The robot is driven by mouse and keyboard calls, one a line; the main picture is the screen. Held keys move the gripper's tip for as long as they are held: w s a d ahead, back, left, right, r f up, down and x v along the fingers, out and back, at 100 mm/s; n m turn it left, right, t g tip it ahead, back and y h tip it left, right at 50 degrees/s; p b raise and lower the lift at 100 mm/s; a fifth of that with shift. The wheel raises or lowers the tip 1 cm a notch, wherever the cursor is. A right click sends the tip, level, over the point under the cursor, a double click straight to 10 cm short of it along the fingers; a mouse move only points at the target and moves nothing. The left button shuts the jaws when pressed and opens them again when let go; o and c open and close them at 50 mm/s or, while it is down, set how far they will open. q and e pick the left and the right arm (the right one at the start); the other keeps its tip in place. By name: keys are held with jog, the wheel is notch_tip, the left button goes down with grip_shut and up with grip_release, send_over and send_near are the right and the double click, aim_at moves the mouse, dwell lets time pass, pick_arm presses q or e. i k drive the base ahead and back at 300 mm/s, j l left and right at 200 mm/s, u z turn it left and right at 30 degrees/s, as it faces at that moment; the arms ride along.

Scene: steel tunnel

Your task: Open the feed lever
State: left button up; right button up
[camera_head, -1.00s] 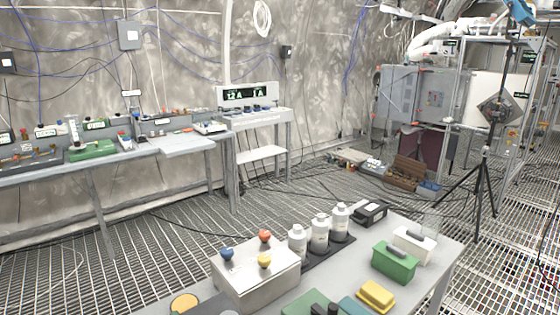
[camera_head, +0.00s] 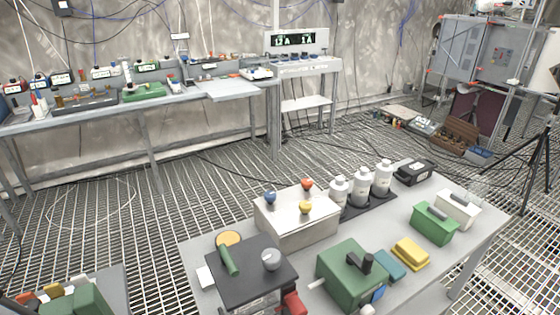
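No part in view is readably labelled as the feed lever, so I cannot tell which one it is. On the near table, a pale metal box (camera_head: 296,222) carries a blue knob (camera_head: 270,197), a red knob (camera_head: 307,184) and a yellow knob (camera_head: 305,207). In front of it, a dark plate (camera_head: 250,283) carries a green handle (camera_head: 228,260) and a grey ball knob (camera_head: 271,259). To its right, a green box (camera_head: 350,280) has a black lever-like part (camera_head: 366,262) on top. Neither of my grippers is in view.
The near table (camera_head: 470,235) also holds white bottles (camera_head: 362,185), a black device (camera_head: 413,172), a green case (camera_head: 433,224) and a yellow block (camera_head: 410,253). A long bench (camera_head: 100,112) runs along the wall. A tripod (camera_head: 548,135) stands right. Grating floor between is clear.

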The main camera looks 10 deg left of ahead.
aim_at(226, 260)
jog(key=k+j+z, duration=0.15)
jog(key=k, duration=0.25)
jog(key=k+j+z, duration=0.15)
jog(key=k, duration=0.25)
jog(key=k+j+z, duration=0.15)
jog(key=k, duration=0.3)
